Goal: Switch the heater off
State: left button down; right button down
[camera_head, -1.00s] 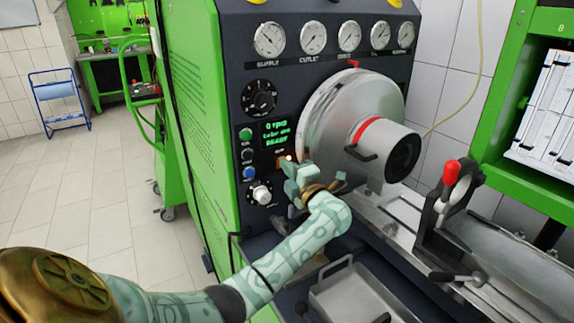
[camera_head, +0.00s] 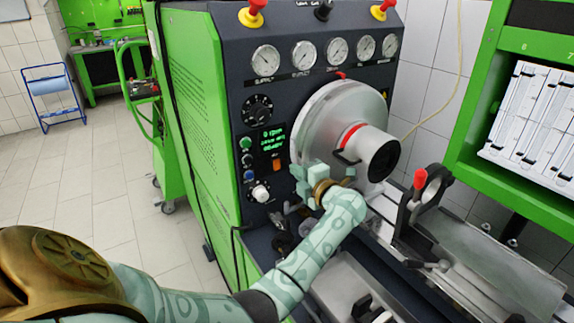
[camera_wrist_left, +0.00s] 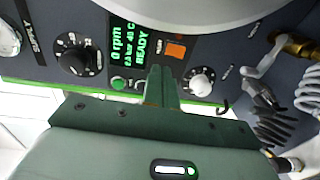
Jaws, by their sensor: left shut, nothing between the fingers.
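An orange switch (camera_head: 278,165) sits on the dark panel just below and right of the display; its label is too small to read. In the left wrist view the orange switch (camera_wrist_left: 174,50) is in full view and looks evenly orange, with no bright glow. My left gripper (camera_head: 300,175) is shut and empty, to the right of the switch and apart from it, in front of the panel near the round metal housing. In the left wrist view its shut fingers (camera_wrist_left: 161,85) point at the panel beside the display. My right gripper is not in view.
The display (camera_head: 271,139) shows green text including READY. A black dial (camera_head: 258,109), a white knob (camera_head: 260,193) and coloured buttons (camera_head: 246,143) lie close by. The large metal housing (camera_head: 338,125) stands out from the panel right of the switch. A red-topped clamp (camera_head: 420,180) stands farther right.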

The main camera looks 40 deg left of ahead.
pick_arm(q)
jog(key=v, duration=0.5)
jog(key=shift+d+r, duration=0.1)
jog(key=shift+d, duration=0.2)
